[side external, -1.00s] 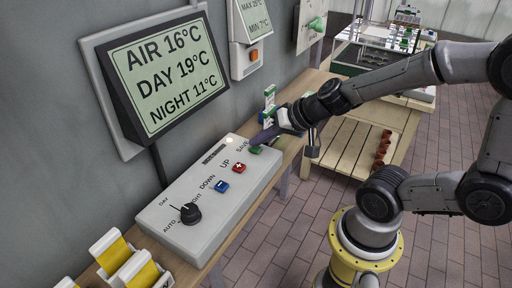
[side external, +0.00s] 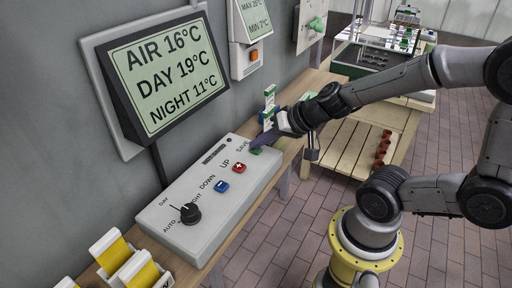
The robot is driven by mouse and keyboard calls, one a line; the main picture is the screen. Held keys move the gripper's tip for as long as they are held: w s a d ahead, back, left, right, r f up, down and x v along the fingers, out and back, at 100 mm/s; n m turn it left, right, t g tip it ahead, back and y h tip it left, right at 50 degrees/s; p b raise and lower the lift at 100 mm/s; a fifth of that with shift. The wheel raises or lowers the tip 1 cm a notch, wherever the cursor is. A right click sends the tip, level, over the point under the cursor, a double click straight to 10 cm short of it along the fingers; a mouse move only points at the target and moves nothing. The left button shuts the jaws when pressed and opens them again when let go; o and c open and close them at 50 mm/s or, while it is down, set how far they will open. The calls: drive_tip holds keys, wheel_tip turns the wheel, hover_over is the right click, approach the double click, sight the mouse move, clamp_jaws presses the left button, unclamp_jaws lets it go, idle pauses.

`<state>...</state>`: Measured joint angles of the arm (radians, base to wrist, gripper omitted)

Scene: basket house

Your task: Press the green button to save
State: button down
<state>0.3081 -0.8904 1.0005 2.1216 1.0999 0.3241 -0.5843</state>
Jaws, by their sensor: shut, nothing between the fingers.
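The grey control box (side external: 190,234) sits on a wooden shelf below a wall display (side external: 170,75) reading AIR 16°C, DAY 19°C, NIGHT 11°C. The green button (side external: 257,151) is at the far right end of the box, beside the word SAVE. My gripper (side external: 255,143) is shut and empty, with its dark fingers slanting down to the button. The fingertips are at or just above it and partly cover it; I cannot tell whether they touch it.
The red plus button (side external: 239,168), blue minus button (side external: 222,187) and black dial (side external: 190,213) are on the same box. Yellow-and-white containers (side external: 130,267) stand at the near left. A green-and-white item (side external: 269,100) stands behind my gripper.

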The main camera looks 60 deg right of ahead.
sight(260, 151)
drive_tip(key=shift+r, duration=0.85)
drive_tip(key=shift+r, duration=0.15)
drive_tip(key=shift+r, duration=2.35)
drive_tip(key=shift+a, duration=0.1)
